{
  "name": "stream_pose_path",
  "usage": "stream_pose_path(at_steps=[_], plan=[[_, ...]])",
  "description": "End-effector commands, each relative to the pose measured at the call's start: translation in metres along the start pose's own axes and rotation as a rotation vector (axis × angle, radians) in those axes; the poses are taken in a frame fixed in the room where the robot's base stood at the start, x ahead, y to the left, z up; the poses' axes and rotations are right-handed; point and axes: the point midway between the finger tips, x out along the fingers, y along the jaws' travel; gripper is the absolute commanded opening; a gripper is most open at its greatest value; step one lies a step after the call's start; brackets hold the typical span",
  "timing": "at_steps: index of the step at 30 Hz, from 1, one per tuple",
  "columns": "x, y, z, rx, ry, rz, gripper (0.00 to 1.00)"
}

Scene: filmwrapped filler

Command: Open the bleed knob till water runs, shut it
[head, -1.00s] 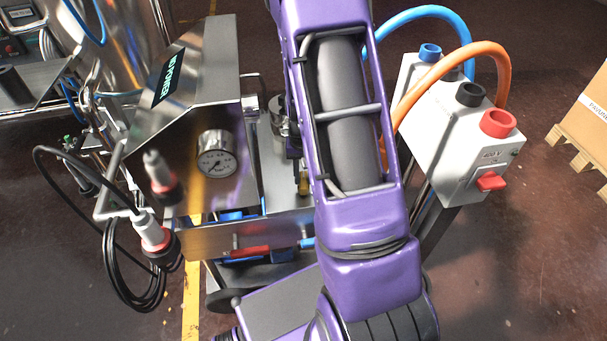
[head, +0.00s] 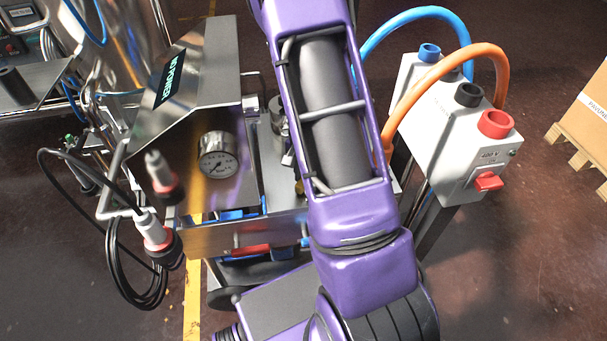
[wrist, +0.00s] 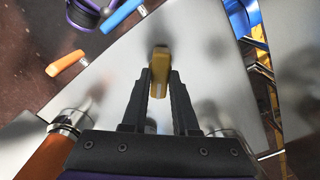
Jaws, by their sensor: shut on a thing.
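In the wrist view, my gripper (wrist: 160,78) is shut on a yellow, brass-coloured knob (wrist: 158,66), which I take to be the bleed knob. It stands between the two black fingertips, with its far end showing just past them and its near end between the fingers. Bare grey metal surrounds it. I see no running water. In the head view my purple arm hides the gripper and most of the knob. The machine with a slanted steel hood and a pressure gauge (head: 217,155) stands left of the arm; the needle reading is too small to tell.
A white socket box (head: 440,133) with a red switch, a blue hose (head: 408,15) and an orange hose (head: 440,70) stands close right of my arm. An orange handle (wrist: 67,63) shows in the wrist view. Black cables (head: 142,285) hang at the left.

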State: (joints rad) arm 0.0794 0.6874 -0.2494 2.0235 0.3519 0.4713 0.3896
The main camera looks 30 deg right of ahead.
Motion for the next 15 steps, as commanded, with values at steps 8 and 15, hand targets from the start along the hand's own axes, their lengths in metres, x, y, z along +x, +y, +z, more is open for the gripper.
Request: stream_pose_path(at_steps=[8,15], plan=[[-0.0003,-0.0003,-0.0002,0.001,0.001,-0.001,0.00],[-0.0002,-0.0002,-0.0002,0.001,0.001,-0.001,0.57]])
